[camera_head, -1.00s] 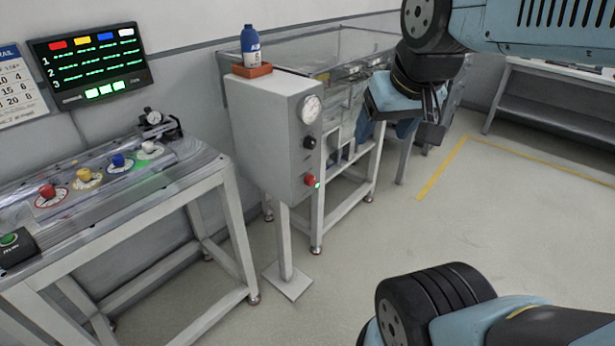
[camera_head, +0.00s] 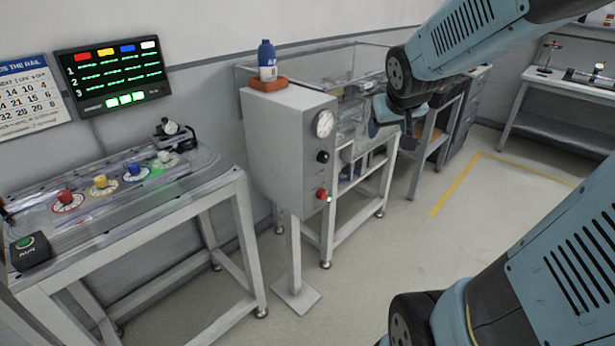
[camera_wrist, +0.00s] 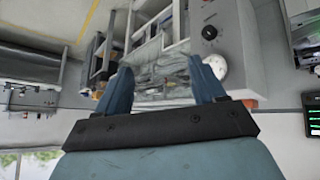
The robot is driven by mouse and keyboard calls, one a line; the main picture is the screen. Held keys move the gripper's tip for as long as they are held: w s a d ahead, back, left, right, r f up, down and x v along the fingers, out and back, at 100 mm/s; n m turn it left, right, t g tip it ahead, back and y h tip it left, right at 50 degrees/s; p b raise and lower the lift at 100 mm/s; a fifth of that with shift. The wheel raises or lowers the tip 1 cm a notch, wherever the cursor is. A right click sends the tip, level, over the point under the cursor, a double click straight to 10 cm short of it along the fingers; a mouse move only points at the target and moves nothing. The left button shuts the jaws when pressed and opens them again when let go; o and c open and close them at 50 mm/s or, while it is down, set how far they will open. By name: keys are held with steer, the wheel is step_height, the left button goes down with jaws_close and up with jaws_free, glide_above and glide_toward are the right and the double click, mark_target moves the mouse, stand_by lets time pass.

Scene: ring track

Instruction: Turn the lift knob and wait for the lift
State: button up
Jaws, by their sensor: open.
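A grey cabinet (camera_head: 285,150) on a post carries a round white gauge (camera_head: 324,124), a black knob (camera_head: 323,157) below it and a red button (camera_head: 321,193) with a small green light. No label marks which is the lift knob. The black knob (camera_wrist: 209,32) and gauge (camera_wrist: 216,66) also show upside down in the wrist view, beyond the right finger. My gripper (camera_wrist: 161,85) is open and empty, its two blue fingers apart. In the head view it hangs right of the cabinet, apart from it, its fingertips mostly hidden.
A clear-walled tank on a frame (camera_head: 350,85) stands behind the cabinet. A blue bottle (camera_head: 267,62) sits in an orange tray (camera_head: 268,84) on the cabinet top. A bench (camera_head: 215,188) with coloured knobs stands left, below a lit display (camera_head: 112,76). Floor at right is open.

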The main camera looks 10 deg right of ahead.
steer(key=w+d+f+t, duration=0.1)
steer(key=w+d+f, duration=0.2)
steer(key=w+f, duration=0.6)
steer(key=m+t+y, duration=0.2)
steer(key=t+y, duration=0.4)
steer(key=y, duration=0.7)
glide_toward(325, 197)
steer(key=x, duration=0.9)
steer(key=shift+w+a, duration=0.15)
steer(key=shift+a, duration=0.05)
steer(key=c, duration=1.1)
